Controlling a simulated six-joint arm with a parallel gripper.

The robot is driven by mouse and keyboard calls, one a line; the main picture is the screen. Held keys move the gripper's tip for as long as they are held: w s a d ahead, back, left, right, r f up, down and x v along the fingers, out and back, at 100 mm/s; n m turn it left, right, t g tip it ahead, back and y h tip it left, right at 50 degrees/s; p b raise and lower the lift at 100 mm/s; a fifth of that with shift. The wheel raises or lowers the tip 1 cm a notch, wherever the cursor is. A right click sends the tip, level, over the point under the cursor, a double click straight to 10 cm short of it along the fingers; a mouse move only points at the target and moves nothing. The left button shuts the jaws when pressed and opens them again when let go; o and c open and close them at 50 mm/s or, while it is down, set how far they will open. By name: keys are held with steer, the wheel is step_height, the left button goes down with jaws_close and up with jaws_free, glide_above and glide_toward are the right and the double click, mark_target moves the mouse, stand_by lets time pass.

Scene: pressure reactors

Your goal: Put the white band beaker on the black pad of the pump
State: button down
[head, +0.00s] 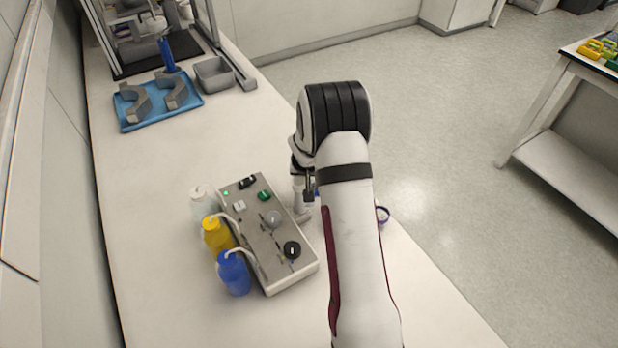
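The pump (277,270) is a grey box on the bench, with small black, green and white parts on top. A round black part (292,250) is near its front end and a smaller black part (247,182) at its far end; I cannot tell which is the black pad. A small round greyish item (274,217) is on the pump top. I cannot make out a white band on any beaker. My gripper (309,196) is beside the pump's right edge, mostly hidden by my arm; its opening cannot be seen.
White (200,199), yellow (215,235) and blue (234,274) bottles stand along the pump's left side, with thin tubes. A blue tray (158,113) with grey parts and a grey bin (214,73) are farther back. The bench between is clear.

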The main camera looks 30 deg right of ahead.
steer(key=shift+f, duration=0.3)
jaws_free()
steer(key=shift+s+f, duration=0.15)
stand_by(0.3)
steer(key=shift+r, duration=3.7)
